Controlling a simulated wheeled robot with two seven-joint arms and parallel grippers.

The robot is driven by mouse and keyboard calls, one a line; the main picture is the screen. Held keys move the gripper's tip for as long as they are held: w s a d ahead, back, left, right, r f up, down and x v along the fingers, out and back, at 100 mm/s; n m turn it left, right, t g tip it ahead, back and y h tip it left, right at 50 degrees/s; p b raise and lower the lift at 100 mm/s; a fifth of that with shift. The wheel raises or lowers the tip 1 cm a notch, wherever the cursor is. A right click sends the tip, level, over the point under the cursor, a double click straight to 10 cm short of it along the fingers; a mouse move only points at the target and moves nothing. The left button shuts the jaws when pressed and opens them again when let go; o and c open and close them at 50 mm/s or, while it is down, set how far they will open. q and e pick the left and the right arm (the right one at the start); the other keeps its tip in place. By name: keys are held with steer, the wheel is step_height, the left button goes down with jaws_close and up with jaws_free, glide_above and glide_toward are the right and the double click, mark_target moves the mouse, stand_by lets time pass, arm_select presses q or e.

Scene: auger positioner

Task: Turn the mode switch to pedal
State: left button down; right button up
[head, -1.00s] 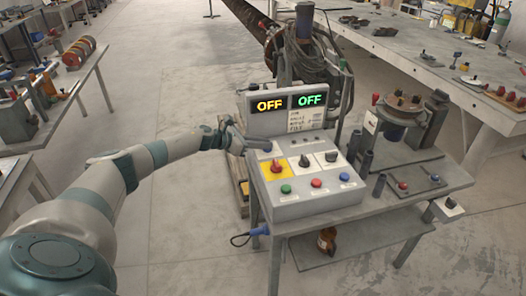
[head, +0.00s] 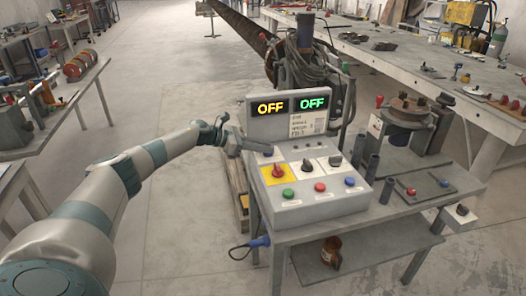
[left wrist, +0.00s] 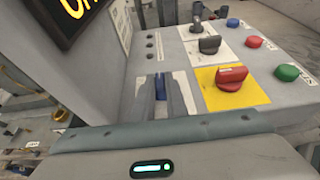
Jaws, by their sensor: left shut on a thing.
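The grey control box (head: 318,208) stands on a metal table, its two displays (head: 288,106) both reading OFF. My left gripper (head: 268,150) is at the upper left corner of its sloped panel. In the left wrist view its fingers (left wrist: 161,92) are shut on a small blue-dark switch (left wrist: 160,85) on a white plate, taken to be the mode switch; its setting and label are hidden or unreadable. A red knob (left wrist: 232,76) on a yellow plate and two dark knobs (left wrist: 210,44) (left wrist: 196,24) are beside it, apart from the fingers. My right gripper is not in view.
Green (head: 288,194), red (head: 320,187) and blue (head: 350,181) buttons line the panel's front edge. Dark upright tubes (head: 386,190) stand right of the box. A blue plug and cable (head: 258,242) hang at the front left. The floor at left is clear.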

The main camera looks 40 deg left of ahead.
arm_select(q)
steer(key=shift+r, duration=0.2)
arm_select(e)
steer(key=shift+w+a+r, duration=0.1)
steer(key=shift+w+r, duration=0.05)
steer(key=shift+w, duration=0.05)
arm_select(q)
steer(key=c, duration=1.8)
jaws_free()
steer(key=shift+w+f, duration=0.1)
steer(key=shift+o, duration=0.2)
steer(key=shift+a, duration=0.1)
